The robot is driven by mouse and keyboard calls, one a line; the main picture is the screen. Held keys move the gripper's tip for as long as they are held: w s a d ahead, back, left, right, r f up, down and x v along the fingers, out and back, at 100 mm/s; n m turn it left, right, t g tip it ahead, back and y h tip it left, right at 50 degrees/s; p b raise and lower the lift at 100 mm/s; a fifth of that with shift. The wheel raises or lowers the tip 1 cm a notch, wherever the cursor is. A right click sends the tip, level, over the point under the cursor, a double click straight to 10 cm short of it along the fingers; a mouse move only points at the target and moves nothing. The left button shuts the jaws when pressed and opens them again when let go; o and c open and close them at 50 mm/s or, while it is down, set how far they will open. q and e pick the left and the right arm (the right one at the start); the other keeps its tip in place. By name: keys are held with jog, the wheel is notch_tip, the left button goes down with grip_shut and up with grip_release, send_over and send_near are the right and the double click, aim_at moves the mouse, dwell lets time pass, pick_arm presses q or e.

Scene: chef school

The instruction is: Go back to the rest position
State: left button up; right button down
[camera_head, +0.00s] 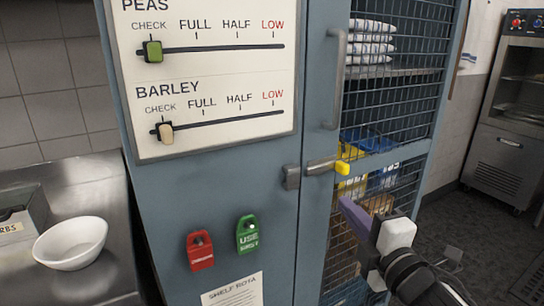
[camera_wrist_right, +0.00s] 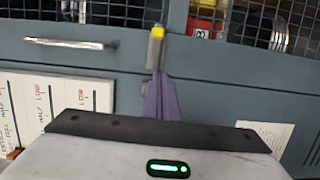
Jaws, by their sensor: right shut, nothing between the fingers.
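My right gripper (camera_head: 346,205) reaches in from the lower right of the head view, with purple fingers pointing at the blue-grey cabinet. In the right wrist view the purple fingers (camera_wrist_right: 161,98) are together with nothing between them. They appear just below the yellow-tipped latch (camera_wrist_right: 157,48) in that view. My left gripper is not in view.
The cabinet (camera_head: 225,185) carries a PEAS and BARLEY slider board (camera_head: 210,70), plus red (camera_head: 200,252) and green (camera_head: 247,236) tags. A mesh door (camera_head: 400,110) is at right. A white bowl (camera_head: 70,243) sits on the steel counter (camera_head: 100,195) at left. Floor shows at right.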

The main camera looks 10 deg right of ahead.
jog(key=s+a+f+m+g, duration=0.1)
jog(key=s+f+m+g, duration=0.15)
jog(key=f, duration=0.65)
jog(key=s+a+f+m+g, duration=0.1)
jog(key=s+f+m, duration=0.3)
jog(key=f, duration=0.4)
jog(key=s+a+f+m+g, duration=0.1)
jog(key=s+f+m+g, duration=0.15)
jog(key=f, duration=0.65)
jog(key=s+a+f+m+g, duration=0.3)
jog(key=s+f+m, duration=0.5)
jog(key=s+f, duration=0.6)
jog(key=s, duration=0.3)
jog(key=shift+s+f+y, duration=0.25)
jog(key=shift+f+y, duration=0.05)
jog(key=shift+f, duration=0.05)
jog(key=c, duration=2.5)
grip_release()
